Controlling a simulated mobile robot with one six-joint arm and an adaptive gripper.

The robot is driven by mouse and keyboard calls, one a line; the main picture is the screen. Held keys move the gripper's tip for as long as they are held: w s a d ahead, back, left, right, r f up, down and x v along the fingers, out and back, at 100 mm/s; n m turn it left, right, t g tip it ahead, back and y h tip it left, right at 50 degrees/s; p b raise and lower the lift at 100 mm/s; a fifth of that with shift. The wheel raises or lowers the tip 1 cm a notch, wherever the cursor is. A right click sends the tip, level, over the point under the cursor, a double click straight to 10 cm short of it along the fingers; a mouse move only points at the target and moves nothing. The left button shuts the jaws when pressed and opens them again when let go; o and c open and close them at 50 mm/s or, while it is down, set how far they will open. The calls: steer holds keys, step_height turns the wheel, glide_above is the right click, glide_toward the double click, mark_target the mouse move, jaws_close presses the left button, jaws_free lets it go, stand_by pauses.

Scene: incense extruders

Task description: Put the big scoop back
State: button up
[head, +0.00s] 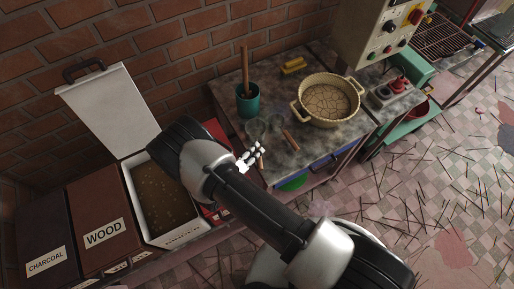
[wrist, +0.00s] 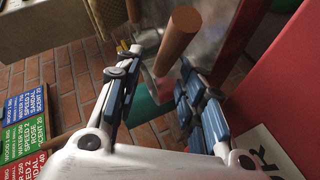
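My gripper (head: 249,157) is at the left end of the worktop in the head view. In the wrist view its two fingers (wrist: 158,82) are apart. A round brown wooden handle (wrist: 178,42) shows between and beyond the fingertips, with visible gaps on both sides. It seems to belong to a scoop with a clear bowl (head: 256,129), which lies on the worktop just beyond my gripper. Another brown handle (head: 290,140) lies to the right. I cannot tell for certain which is the big scoop, and my arm hides part of this area.
A teal cup (head: 248,104) holding a brown stick stands behind the gripper. An open bin of brown powder (head: 165,206) and the wood bin (head: 103,230) stand left.

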steer(key=v, duration=0.8)
steer(key=shift+s+a, duration=0.1)
steer(key=shift+r, duration=0.1)
steer(key=w+d+r+m+g+h, duration=0.1)
steer(key=d+r+m+g, duration=0.15)
steer(key=d+r, duration=0.45)
steer(key=w+d+r+m+g+h, duration=0.1)
steer(key=d+r+m+g, duration=0.15)
steer(key=r, duration=0.75)
steer(key=w+d+r+m+g, duration=0.1)
steer(key=d+r+g, duration=0.4)
steer(key=r, duration=0.4)
steer(key=s+d+r+t+y, duration=0.1)
steer(key=s+d+r+y, duration=0.3)
steer(key=s+r, duration=0.4)
steer(key=s+d+r+m+t+y, duration=0.1)
steer(key=s+d+r+y, duration=0.3)
steer(key=s+r, duration=0.4)
steer(key=shift+d+t, duration=0.4)
steer(key=shift+d, duration=0.15)
steer(key=shift+f, duration=0.15)
